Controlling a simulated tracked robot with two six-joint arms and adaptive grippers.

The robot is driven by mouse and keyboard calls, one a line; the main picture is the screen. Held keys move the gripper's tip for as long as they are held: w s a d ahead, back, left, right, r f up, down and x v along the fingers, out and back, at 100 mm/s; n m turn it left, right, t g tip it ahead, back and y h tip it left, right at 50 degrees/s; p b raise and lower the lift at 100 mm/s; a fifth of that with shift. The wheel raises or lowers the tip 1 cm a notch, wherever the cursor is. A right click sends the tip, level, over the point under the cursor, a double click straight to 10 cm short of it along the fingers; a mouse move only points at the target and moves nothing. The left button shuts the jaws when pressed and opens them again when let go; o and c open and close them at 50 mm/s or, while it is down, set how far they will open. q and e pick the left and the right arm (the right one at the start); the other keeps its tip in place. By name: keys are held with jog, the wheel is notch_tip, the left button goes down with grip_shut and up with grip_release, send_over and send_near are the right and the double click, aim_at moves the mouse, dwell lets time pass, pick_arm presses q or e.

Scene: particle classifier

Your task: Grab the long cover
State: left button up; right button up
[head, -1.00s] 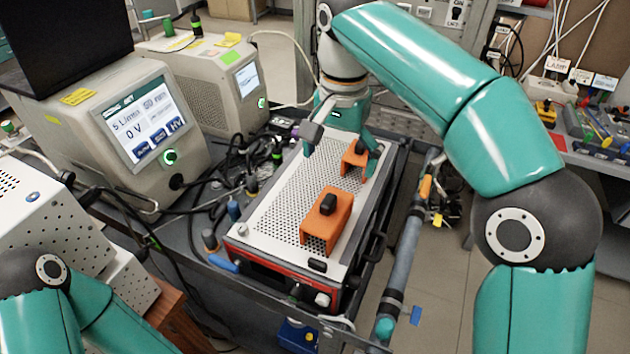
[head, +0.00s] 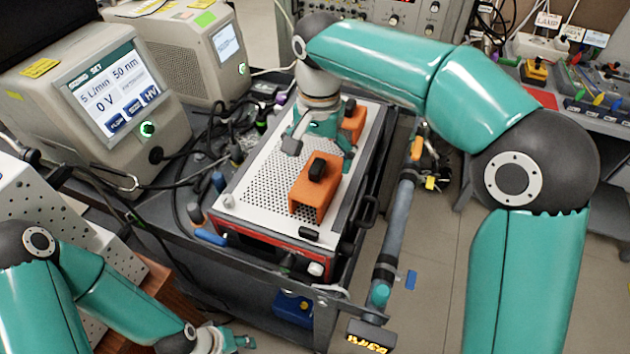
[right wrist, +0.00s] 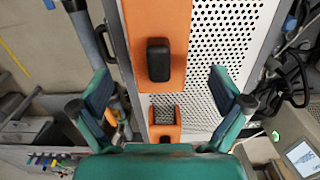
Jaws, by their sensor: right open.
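The long cover (head: 308,195) is orange with a black knob on top. It stands on the white perforated top of the instrument, toward its front end. In the right wrist view the cover (right wrist: 157,65) lies at the top, in line with the space between the fingers. My right gripper (head: 320,152) is open and empty, just behind the long cover; whether it touches is unclear. In the right wrist view its fingers (right wrist: 160,88) are spread wide. My left gripper (head: 236,342) is low at the bottom edge, partly cut off, its opening unclear.
A shorter orange cover (head: 354,121) stands behind my right gripper, partly hidden; it also shows in the right wrist view (right wrist: 165,124). A grey display unit (head: 120,95) and cables are left of the instrument (head: 240,205). A grey tube (head: 396,225) runs along the right.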

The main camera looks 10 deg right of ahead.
jog(key=f, duration=0.4)
jog(key=shift+s+a, duration=0.15)
jog(key=shift+s, duration=0.15)
jog(key=shift+f, duration=0.55)
jog(key=shift+w, duration=0.1)
jog(key=c, duration=1.3)
jog(key=shift+r, duration=0.1)
jog(key=shift+c, duration=0.2)
